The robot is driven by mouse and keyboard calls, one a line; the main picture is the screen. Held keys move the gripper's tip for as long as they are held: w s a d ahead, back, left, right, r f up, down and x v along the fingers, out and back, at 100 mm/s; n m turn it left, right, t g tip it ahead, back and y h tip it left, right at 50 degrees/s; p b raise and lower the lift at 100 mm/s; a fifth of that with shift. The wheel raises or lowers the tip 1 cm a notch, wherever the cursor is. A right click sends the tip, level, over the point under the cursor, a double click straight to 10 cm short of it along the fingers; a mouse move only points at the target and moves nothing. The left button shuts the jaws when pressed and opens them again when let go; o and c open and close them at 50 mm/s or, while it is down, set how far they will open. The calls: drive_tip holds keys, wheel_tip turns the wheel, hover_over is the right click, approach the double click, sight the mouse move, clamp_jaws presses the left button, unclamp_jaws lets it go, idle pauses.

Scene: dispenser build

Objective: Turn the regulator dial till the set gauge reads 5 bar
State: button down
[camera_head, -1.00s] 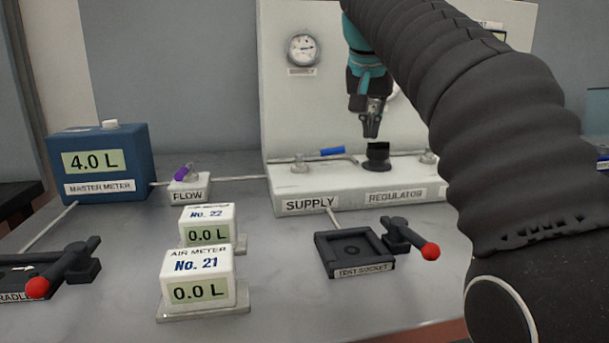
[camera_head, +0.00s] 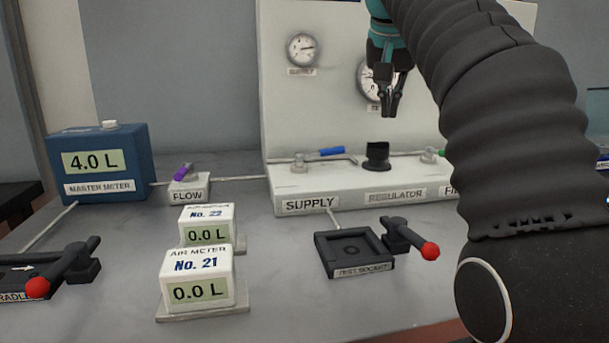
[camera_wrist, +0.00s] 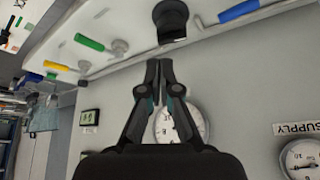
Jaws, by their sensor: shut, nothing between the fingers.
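The black regulator dial (camera_head: 377,156) stands on the white ledge above the REGULATOR label (camera_head: 395,195). It also shows in the wrist view (camera_wrist: 171,20), beyond the fingertips. My gripper (camera_head: 390,112) is above the dial and slightly right of it, apart from it. In the wrist view my gripper (camera_wrist: 160,64) has its fingers together with nothing between them. A larger gauge (camera_head: 366,82) on the panel is partly hidden behind my gripper. It also shows behind the fingers in the wrist view (camera_wrist: 190,122). I cannot read its value or its full label.
A supply gauge (camera_head: 303,48) is on the panel at left. A blue-handled valve (camera_head: 331,152) stands left of the dial, and a green-handled valve (camera_wrist: 89,42) on its other side. Air meters (camera_head: 198,280), a test socket (camera_head: 353,252) and a blue master meter (camera_head: 100,160) occupy the bench.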

sight(371, 153)
wheel_tip(371, 153, down, 7)
drive_tip(key=b, duration=0.4)
drive_tip(key=shift+b, duration=0.4)
drive_tip(key=shift+w+a+p, duration=0.15)
drive_tip(key=shift+w+p, duration=0.4)
drive_tip(key=shift+w, duration=0.1)
idle(0.8)
drive_tip(key=shift+a+r+p, duration=0.1)
drive_tip(key=shift+a+p, duration=0.45)
drive_tip(key=shift+p, duration=0.5)
drive_tip(key=shift+w+a+p, duration=0.35)
drive_tip(key=shift+a+p, duration=0.1)
drive_tip(key=shift+p, duration=0.4)
idle(0.4)
drive_tip(key=shift+s, duration=0.1)
drive_tip(key=shift+s+a, duration=0.25)
drive_tip(key=shift+r, duration=2.95)
